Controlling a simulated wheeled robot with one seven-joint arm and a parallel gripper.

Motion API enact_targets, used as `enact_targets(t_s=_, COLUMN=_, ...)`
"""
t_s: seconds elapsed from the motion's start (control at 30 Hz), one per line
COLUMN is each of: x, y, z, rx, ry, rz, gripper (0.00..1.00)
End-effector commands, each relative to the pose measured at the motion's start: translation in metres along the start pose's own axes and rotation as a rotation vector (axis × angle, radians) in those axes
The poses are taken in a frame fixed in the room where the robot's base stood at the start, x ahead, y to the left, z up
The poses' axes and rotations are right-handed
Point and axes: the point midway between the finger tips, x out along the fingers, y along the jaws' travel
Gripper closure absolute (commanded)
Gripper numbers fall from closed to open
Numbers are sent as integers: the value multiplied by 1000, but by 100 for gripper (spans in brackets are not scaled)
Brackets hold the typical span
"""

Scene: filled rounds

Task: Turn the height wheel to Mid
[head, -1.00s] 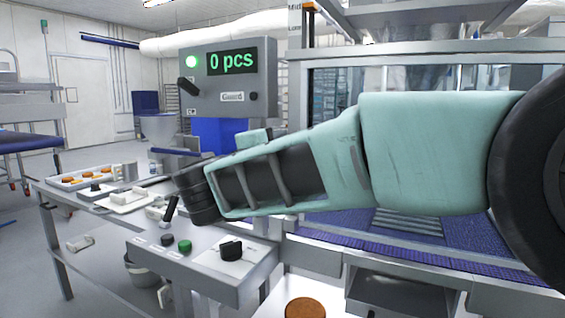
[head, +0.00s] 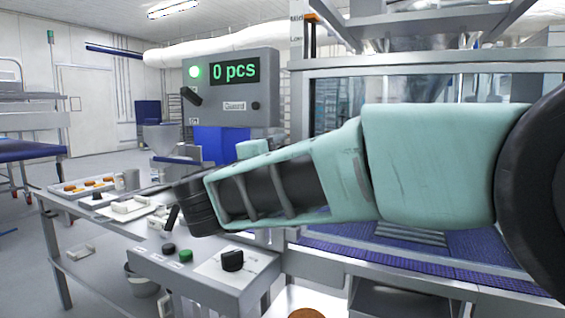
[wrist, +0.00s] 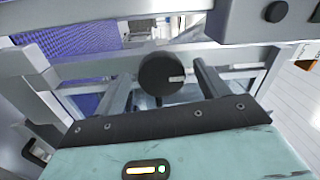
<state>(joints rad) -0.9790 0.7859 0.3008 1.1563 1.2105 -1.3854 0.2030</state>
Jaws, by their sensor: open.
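The black round wheel (wrist: 158,74), with one pale mark pointing right, sits on the machine's metal frame in the wrist view. My gripper (wrist: 163,80) is open there, one finger on each side of the wheel in the picture. I cannot tell whether the fingers touch it or how deep they reach around it. In the head view my arm crosses the middle and hides the wheel and the fingers. A height scale with Mid and Low labels (head: 296,28) stands at the top, with an orange pointer (head: 311,17) beside it, near Mid.
A grey control box (head: 231,88) reads 0 pcs with a green lamp. A front panel (head: 205,272) carries a black knob (head: 232,260) and green and black buttons. A blue conveyor belt (head: 390,257) lies behind my arm. A side table with trays stands left.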

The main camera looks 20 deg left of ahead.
Motion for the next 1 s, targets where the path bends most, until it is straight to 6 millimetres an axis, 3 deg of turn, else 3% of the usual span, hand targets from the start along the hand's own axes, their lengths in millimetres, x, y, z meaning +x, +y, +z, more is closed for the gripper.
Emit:
enact_targets(t_s=0.17, x=-29, y=0, z=1, rx=1, ry=-5, rz=-1, gripper=26)
enact_targets(t_s=0.6, x=-130, y=0, z=1, rx=1, ry=-5, rz=-1, gripper=26)
enact_targets(t_s=0.8, x=-160, y=1, z=0, rx=0, ry=-3, rz=1, gripper=26)
enact_targets(t_s=1.0, x=-170, y=0, z=0, rx=1, ry=-1, rz=1, gripper=26)
